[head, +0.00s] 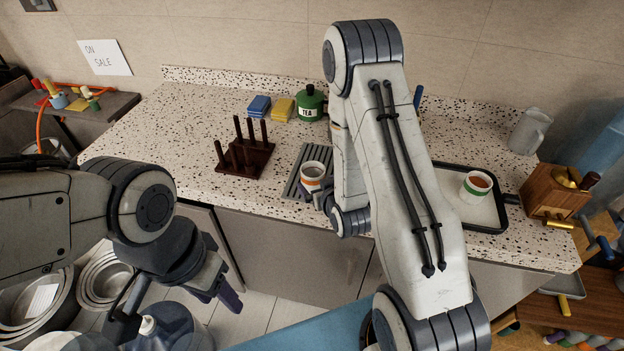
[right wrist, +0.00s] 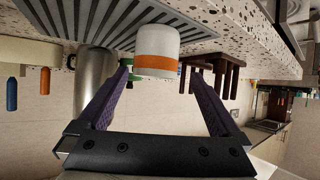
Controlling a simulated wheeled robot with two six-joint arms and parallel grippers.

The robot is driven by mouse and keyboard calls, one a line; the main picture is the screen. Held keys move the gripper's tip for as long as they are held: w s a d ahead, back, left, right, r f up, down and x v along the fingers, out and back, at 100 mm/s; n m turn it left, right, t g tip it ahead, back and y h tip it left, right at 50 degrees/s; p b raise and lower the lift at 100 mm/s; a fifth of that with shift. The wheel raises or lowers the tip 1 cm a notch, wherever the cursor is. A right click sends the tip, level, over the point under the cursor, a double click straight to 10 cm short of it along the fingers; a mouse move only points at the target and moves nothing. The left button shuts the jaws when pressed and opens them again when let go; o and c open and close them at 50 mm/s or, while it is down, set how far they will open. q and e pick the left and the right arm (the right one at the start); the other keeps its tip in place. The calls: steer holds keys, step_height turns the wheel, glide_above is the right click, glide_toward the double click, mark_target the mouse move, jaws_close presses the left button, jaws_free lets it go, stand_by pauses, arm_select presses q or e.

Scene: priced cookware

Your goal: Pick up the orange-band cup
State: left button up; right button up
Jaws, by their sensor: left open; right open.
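The orange-band cup (head: 312,171) is white and stands upright on a grey ribbed rack (head: 294,183) near the counter's front edge. In the right wrist view, which is upside down, the cup (right wrist: 157,45) is just beyond and between the fingertips. My right gripper (right wrist: 160,76) is open with its purple fingers spread to either side of the cup, not closed on it. In the head view it is mostly hidden behind my right arm. My left gripper (head: 222,292) is open and empty, below and in front of the counter.
A green-band cup (head: 476,187) with brown contents stands on a black-rimmed tray (head: 455,207) to the right. A dark peg rack (head: 243,157) is left of the cup. A green TEA canister (head: 311,104) stands behind. The counter's left part is clear.

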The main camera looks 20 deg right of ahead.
mark_target(310, 168)
steer(key=shift+s+d+f+t, duration=0.15)
steer(key=shift+d+f+t, duration=0.05)
steer(key=shift+d+t, duration=0.25)
steer(key=shift+t, duration=0.25)
steer(key=p+x, duration=0.2)
steer(key=x, duration=0.3)
steer(key=shift+r, duration=0.15)
steer(key=p+x, duration=0.1)
steer(key=x, duration=0.2)
steer(key=p+x, duration=0.1)
steer(key=shift+w+a+r+p, duration=0.15)
steer(key=shift+w+p, duration=0.15)
steer(key=shift+w, duration=0.15)
steer(key=shift+w+f, duration=0.2)
steer(key=shift+w, duration=0.2)
steer(key=c, duration=1.3)
